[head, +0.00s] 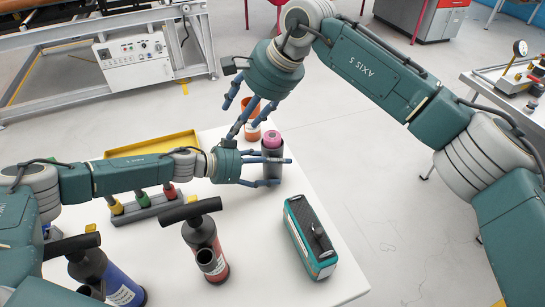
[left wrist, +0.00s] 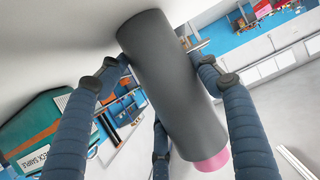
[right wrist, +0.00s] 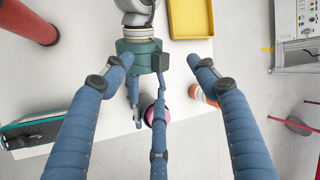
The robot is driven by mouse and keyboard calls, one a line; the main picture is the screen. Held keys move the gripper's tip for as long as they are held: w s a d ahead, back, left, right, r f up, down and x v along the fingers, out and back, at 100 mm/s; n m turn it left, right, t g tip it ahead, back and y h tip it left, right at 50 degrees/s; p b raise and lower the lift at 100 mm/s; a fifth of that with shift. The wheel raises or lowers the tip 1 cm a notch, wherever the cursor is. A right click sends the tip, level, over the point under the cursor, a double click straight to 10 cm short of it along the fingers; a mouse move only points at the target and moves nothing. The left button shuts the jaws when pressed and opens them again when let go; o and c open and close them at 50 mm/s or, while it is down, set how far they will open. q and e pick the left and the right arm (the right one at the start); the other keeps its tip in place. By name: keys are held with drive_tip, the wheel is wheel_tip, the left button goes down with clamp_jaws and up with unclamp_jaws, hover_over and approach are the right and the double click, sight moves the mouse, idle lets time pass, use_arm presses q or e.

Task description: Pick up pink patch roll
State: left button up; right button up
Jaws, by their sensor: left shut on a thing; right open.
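The pink patch roll (head: 272,152) is a dark grey cylinder with a pink end, near the table's far right edge in the head view. My left gripper (head: 283,171) is shut on it, with fingers on both sides. In the left wrist view the grey roll (left wrist: 165,85) runs between the fingers, its pink end at the bottom. Whether it touches the table is unclear. My right gripper (head: 250,112) is open and empty, above and behind the roll. In the right wrist view a finger partly hides the roll (right wrist: 149,114).
An orange-and-white roll (right wrist: 203,95) stands close by the pink roll. A teal case (head: 311,240), red bottle (head: 208,250), blue bottle (head: 106,277), rack (head: 150,209) and yellow tray (head: 163,146) are on the white table (head: 262,270).

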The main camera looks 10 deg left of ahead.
drive_tip(key=w+d+r+n+t+h, duration=0.1)
drive_tip(key=d+r+n+t+h, duration=0.1)
drive_tip(key=d+n+t+h, duration=0.3)
drive_tip(key=n+g+h, duration=0.1)
hover_over(272, 136)
drive_tip(key=s, duration=0.2)
drive_tip(key=f, duration=0.5)
drive_tip(key=shift+s+a+f, duration=0.15)
drive_tip(key=shift+a+f, duration=0.15)
drive_tip(key=shift+f, duration=0.1)
drive_tip(key=x, duration=0.4)
drive_tip(key=shift+s+d+f, duration=0.15)
drive_tip(key=shift+d+f, duration=0.2)
drive_tip(key=shift+f, duration=0.1)
drive_tip(key=shift+w+f, duration=0.25)
drive_tip(key=shift+f, duration=0.05)
drive_tip(key=shift+c, duration=0.3)
drive_tip(key=c, duration=1.4)
